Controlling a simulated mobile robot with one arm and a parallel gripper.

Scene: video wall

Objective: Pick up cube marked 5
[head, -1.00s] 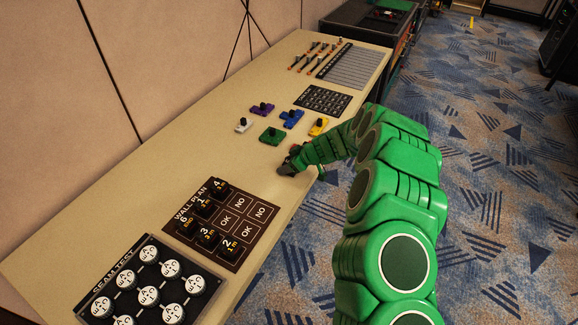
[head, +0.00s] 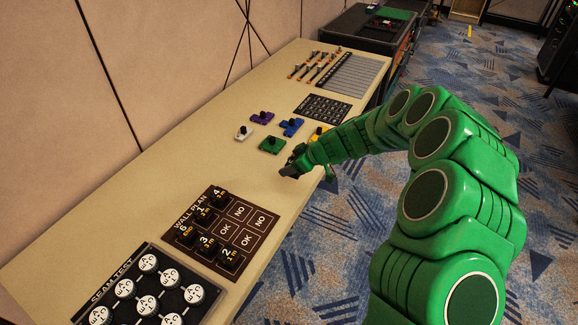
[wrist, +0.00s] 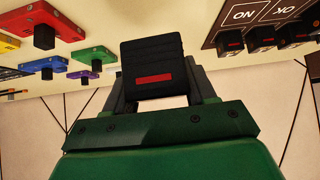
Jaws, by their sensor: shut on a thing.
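My gripper (head: 290,171) is over the front part of the table, between the plan board and the coloured pieces. In the wrist view my gripper (wrist: 157,88) is shut on a black cube (wrist: 153,58) with a red bar on one face. The number on this cube does not show. In the head view the cube is small and dark at the fingertips. Several black cubes with numbers sit on the brown WALL PLAN board (head: 233,241); I read 4, 1, 6, 3 and 2 on them. No 5 is seen there.
White, purple, blue, green (head: 271,146) and yellow (head: 318,132) knobbed pieces stand beyond my gripper. A SEAM TEST board (head: 140,300) with round white pieces lies at the near end. The tan table (head: 150,200) is bare along the wall side.

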